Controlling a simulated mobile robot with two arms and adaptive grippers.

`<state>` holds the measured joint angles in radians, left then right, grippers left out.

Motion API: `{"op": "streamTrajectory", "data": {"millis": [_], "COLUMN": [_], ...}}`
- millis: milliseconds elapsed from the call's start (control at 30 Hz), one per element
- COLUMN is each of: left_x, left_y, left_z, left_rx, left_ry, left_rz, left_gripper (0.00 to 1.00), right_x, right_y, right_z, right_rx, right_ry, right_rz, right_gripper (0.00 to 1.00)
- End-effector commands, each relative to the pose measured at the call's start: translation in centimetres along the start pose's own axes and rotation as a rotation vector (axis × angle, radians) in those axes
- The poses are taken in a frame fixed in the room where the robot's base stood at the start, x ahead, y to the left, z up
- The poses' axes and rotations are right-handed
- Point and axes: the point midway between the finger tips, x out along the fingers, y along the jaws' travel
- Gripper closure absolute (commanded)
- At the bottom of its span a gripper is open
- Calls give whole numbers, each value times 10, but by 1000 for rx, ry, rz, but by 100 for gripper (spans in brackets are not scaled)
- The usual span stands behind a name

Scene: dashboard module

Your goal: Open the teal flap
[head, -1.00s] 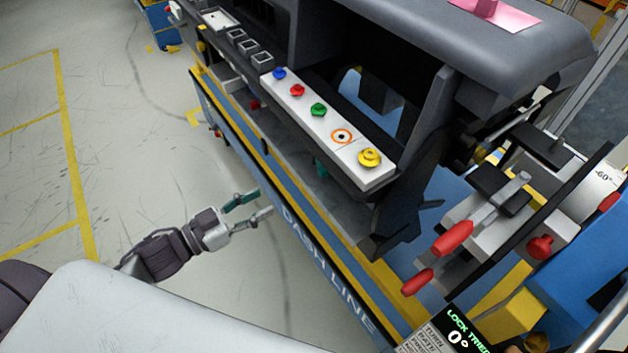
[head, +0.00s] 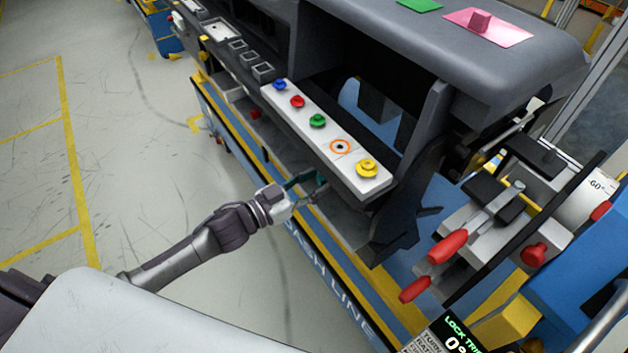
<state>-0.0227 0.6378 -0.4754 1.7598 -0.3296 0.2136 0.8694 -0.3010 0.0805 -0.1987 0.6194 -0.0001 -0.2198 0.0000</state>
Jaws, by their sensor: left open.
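My right gripper is not in view.
The white panel overhangs the fingers and carries blue, red, green and yellow knobs (head: 367,168). A clamp fixture with red handles (head: 447,246) stands at the right. A pink plate (head: 487,27) lies on top of the dashboard. The floor at left is clear.

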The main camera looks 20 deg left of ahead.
Motion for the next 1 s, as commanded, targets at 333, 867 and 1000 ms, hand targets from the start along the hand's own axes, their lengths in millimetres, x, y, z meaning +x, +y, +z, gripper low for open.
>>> {"op": "streamTrajectory", "data": {"millis": [333, 867, 1000], "left_x": [1, 0, -3], "left_y": [0, -1, -4], "left_z": [0, 0, 0], "left_rx": [0, 1, 4], "left_ry": [0, -1, -4], "left_rz": [0, 21, 73], "left_gripper": [66, 100, 100], "right_x": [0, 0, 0], "right_y": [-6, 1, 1], "right_z": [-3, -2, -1], "right_rx": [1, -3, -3], "right_ry": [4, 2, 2], "right_rz": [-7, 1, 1], "right_gripper": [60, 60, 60]}}
